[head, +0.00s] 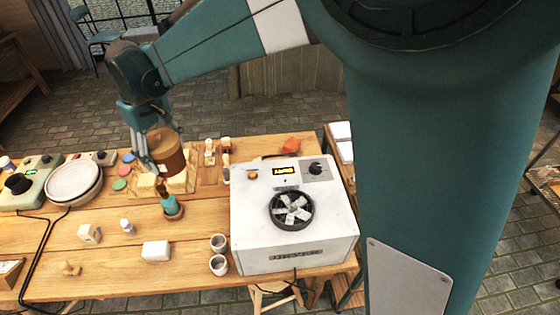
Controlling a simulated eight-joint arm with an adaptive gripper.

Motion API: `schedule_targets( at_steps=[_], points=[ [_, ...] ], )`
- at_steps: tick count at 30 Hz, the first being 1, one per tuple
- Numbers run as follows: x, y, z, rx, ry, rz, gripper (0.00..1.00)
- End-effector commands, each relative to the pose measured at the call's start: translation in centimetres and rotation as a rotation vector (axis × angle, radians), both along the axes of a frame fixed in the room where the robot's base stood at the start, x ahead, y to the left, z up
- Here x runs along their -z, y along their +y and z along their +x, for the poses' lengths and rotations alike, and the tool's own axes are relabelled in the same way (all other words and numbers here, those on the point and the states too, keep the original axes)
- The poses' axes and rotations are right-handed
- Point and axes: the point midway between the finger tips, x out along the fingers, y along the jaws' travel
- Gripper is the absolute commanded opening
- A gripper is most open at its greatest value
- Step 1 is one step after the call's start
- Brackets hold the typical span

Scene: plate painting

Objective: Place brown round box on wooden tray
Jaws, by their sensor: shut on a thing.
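The brown round box (169,154), a cylinder with a lighter top, is held in my gripper (156,160). The gripper reaches down from the upper left and is shut on the box, with a finger visible on its left side. The box appears above the table's back part, over the wooden tray (192,181). The tray is a light board with small pale blocks on it, partly hidden by the box and gripper. I cannot tell the exact height of the box above it.
A white dryer machine (294,235) fills the table's right side. Colored discs (124,171) and stacked white plates (73,181) lie to the left. Two cups (218,254) and a white block (156,250) are near the front.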

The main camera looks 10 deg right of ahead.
Motion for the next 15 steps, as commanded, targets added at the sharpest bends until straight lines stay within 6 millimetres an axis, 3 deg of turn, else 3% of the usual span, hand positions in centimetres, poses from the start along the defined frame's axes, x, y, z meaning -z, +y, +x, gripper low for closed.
schedule_targets(
  at_steps=[15],
  points=[
    [-0.4, -13.6, 4.2, 0.159, 0.0, 0.0, 0.43]
  ],
)
